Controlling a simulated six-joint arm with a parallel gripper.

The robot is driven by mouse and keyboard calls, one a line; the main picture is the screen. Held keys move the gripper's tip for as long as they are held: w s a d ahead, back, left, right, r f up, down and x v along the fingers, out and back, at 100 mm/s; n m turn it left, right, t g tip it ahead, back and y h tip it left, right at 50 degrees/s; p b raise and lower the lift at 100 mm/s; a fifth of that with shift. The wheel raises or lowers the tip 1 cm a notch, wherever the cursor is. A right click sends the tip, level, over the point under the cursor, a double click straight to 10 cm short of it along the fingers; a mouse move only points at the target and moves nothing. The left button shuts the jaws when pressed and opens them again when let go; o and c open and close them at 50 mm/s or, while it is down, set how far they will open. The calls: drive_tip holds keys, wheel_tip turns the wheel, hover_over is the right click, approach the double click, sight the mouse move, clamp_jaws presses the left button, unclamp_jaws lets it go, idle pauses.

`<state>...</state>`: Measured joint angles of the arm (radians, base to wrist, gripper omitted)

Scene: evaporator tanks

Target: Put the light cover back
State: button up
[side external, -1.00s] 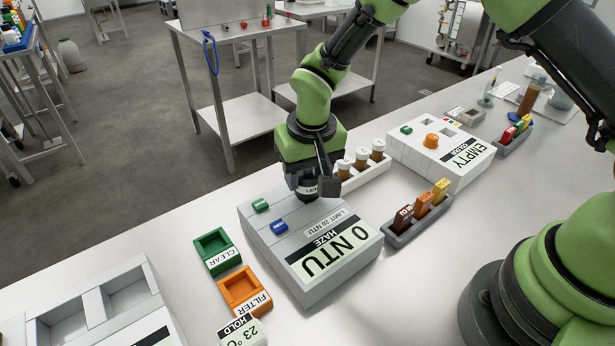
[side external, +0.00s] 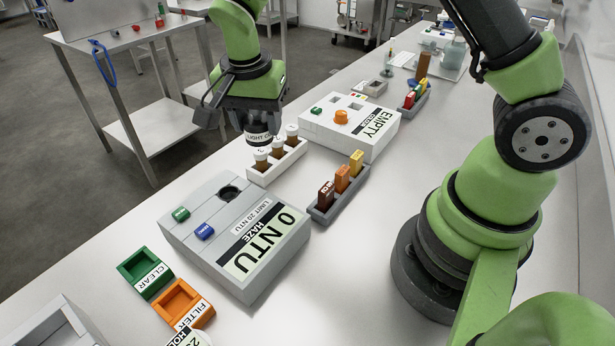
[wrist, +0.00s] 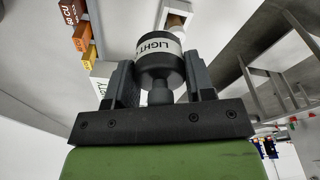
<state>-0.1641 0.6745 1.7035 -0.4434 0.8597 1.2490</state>
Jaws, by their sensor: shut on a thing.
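The light cover is a dark round cap with a white band reading "LIGHT". It shows in the wrist view (wrist: 160,68) between the two fingers and in the side view (side external: 259,138) below my gripper. My gripper (side external: 254,118) is shut on it and holds it in the air near the rack of vials, behind the haze meter. The grey haze meter (side external: 175,235) reads "0 NTU" and has a dark, round open hole (side external: 229,192) in its top. My gripper is beyond and above that hole, to its upper right.
A white rack (side external: 290,165) with several brown vials stands close to the held cover. A grey holder (side external: 326,213) with coloured blocks, a white "EMPTY" box (side external: 325,132), and green (side external: 133,270) and orange (side external: 178,302) trays surround the meter.

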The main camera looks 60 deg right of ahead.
drive_tip(key=s+d+f+m+g, duration=0.2)
drive_tip(key=s+d+f+m, duration=0.15)
drive_tip(key=d+m, duration=0.6)
drive_tip(key=m, duration=0.4)
hover_over(313, 179)
drive_tip(key=f, duration=0.4)
drive_tip(key=shift+w+a+f, duration=0.2)
drive_tip(key=shift+w, duration=0.05)
drive_tip(key=shift+f, duration=2.45)
drive_tip(key=shift+f, duration=0.1)
drive_tip(key=o, duration=1)
